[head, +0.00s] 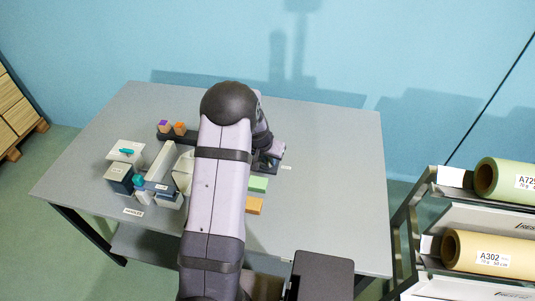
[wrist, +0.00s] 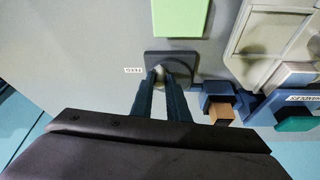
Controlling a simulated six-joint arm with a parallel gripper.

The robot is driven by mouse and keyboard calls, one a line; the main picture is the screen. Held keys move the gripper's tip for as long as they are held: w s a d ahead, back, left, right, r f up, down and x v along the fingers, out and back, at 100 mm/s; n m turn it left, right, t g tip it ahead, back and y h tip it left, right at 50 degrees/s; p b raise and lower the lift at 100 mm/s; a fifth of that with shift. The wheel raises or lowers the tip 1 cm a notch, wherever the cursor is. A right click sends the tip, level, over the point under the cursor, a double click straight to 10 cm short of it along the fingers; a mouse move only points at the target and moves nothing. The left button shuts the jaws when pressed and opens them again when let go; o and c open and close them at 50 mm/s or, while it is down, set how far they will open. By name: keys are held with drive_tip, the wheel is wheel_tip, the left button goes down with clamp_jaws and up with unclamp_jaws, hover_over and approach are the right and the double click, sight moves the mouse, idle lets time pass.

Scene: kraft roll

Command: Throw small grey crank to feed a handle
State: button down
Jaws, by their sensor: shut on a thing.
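The small grey crank (wrist: 158,69) stands on a dark square base plate beside a label reading FEED in the wrist view. My gripper (wrist: 160,77) is shut on it, with both dark fingers around its top, so little of the crank shows. In the head view my gripper (head: 266,160) is at the back middle of the table, partly covered by my arm; the dark base (head: 268,169) shows beneath it. In the wrist view a brown block (wrist: 222,113) sits in a blue holder right of the fingers.
A green block (head: 258,184) and an orange block (head: 254,205) lie right of my arm. A rack of paper rolls (head: 485,250) is at right. The table's right side is clear.

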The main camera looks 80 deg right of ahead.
drive_tip(key=shift+s+d+r+n+p, duration=0.15)
drive_tip(key=shift+n+p, duration=0.15)
drive_tip(key=shift+p, duration=0.65)
drive_tip(key=shift+s+a+r+n+p, duration=0.1)
drive_tip(key=shift+n+p, duration=0.2)
drive_tip(key=shift+p, duration=0.65)
drive_tip(key=shift+d+f+n+t+p, duration=0.25)
drive_tip(key=shift+n+t+p, duration=0.2)
drive_tip(key=shift+p, duration=0.9)
drive_tip(key=c, duration=1.7)
unclamp_jaws()
drive_tip(key=shift+a, duration=0.1)
drive_tip(key=shift+b+v, duration=1.35)
drive_tip(key=shift+v, duration=2.35)
